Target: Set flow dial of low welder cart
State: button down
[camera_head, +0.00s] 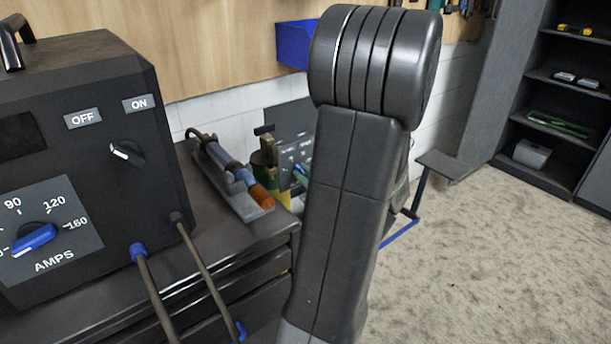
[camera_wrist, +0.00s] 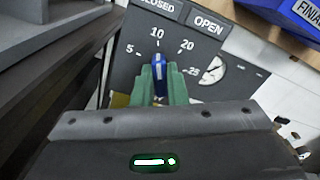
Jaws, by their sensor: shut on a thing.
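The flow dial is a blue knob (camera_wrist: 158,68) with a white pointer line, on a dark panel (camera_wrist: 120,72) marked 5, 10, 20 and 25 in the wrist view. Its pointer is up, close to the 10 mark. The green fingers of my gripper (camera_wrist: 160,80) are shut on the knob from both sides. Signs reading CLOSED and OPEN sit above the scale. In the head view, part of the low panel (camera_head: 291,145) shows behind my arm; my arm hides much of it, and the gripper is hard to make out there.
A welder box (camera_head: 80,160) with an AMPS dial and cables stands on a dark cabinet (camera_head: 262,232) at the left. A torch tool (camera_head: 232,175) lies on the cabinet. A blue bin (camera_head: 293,44) hangs on the wall. Open floor (camera_head: 480,260) lies at right, before dark shelves (camera_head: 555,90).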

jog(key=shift+f+b, duration=0.15)
jog(key=shift+b, duration=0.15)
jog(key=n+b, duration=0.9)
jog(key=b, duration=0.5)
jog(key=shift+n, duration=0.3)
jog(key=shift+b, duration=0.3)
jog(key=c, duration=1.5)
grip_release()
jog(key=shift+o, duration=0.2)
